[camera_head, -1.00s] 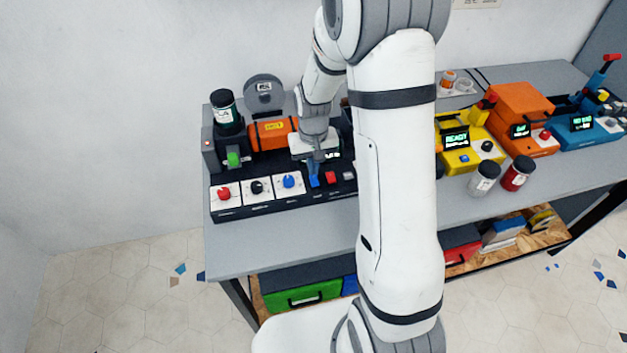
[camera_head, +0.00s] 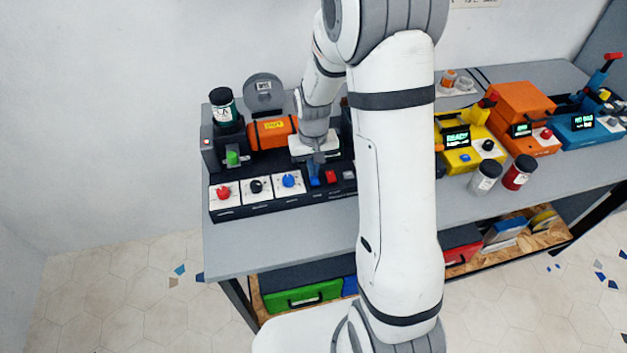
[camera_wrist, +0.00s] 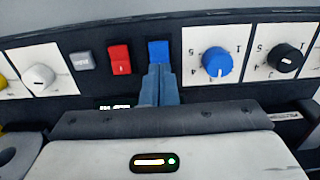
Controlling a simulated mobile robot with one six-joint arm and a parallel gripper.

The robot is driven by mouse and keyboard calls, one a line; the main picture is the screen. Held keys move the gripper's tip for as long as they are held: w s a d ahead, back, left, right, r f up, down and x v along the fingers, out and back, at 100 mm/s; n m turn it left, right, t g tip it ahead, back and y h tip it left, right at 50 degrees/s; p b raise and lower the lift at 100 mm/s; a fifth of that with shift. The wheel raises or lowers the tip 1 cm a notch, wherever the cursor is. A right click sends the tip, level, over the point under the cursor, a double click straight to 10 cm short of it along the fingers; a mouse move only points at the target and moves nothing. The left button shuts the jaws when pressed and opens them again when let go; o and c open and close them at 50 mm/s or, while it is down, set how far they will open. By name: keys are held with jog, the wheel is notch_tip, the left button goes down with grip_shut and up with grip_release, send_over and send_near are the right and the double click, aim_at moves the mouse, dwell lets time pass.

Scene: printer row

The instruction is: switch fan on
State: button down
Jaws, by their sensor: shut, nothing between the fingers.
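A dark control panel (camera_head: 285,203) on the table holds knobs and switches. A blue rocker switch (camera_head: 315,182) sits between the blue knob (camera_head: 289,180) and a red rocker switch (camera_head: 331,176). My gripper (camera_head: 317,160) is shut and empty, pointing down at the blue switch. In the wrist view the closed fingertips (camera_wrist: 159,70) lie at the near edge of the blue switch (camera_wrist: 158,50) and hide part of it; I cannot tell whether they touch. The red switch (camera_wrist: 120,58) and a grey button (camera_wrist: 82,61) are beside it. No switch label is readable as the fan's.
Yellow (camera_head: 461,157), orange (camera_head: 523,140) and blue (camera_head: 585,129) machines stand at right. The table's front left is clear.

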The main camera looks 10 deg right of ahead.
jog(key=shift+f, duration=0.35)
jog(key=shift+r+p, duration=1.9)
jog(key=shift+r, duration=1.6)
jog(key=shift+r, duration=0.1)
